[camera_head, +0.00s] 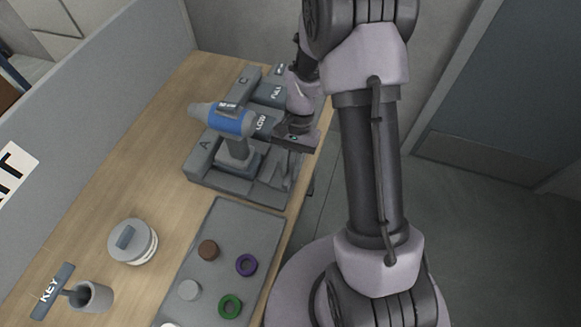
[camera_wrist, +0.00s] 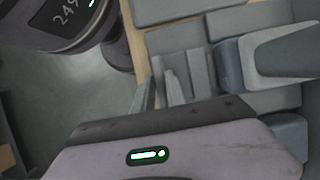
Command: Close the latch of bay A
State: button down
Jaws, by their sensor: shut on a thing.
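The dock (camera_head: 205,160) marked A stands on the wooden bench. In bay A sits an upright grey tool with a blue barrel (camera_head: 232,120). My gripper (camera_head: 287,168) is at the right front of bay A, pointing down, with its fingers shut on a small grey part that appears to be the bay A latch (camera_wrist: 176,88). The gripper also shows in the wrist view (camera_wrist: 168,92). My wrist and the gripper body hide part of the latch, so its angle cannot be told.
Behind bay A are blocks marked LOW (camera_head: 262,122) and FULL (camera_head: 277,94). A grey tray (camera_head: 222,225) with several coloured rings lies in front. A round lidded container (camera_head: 133,242) and a cup with a KEY-marked handle (camera_head: 94,297) stand left. Free floor lies right.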

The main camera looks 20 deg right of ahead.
jog(key=shift+w+a, duration=0.9)
jog(key=shift+a, duration=0.1)
jog(key=c, duration=1.6)
grip_release()
jog(key=shift+o, duration=1.2)
jog(key=shift+w+a, duration=0.1)
jog(key=p+v, duration=0.5)
jog(key=v, duration=1.2)
jog(key=shift+r, duration=0.2)
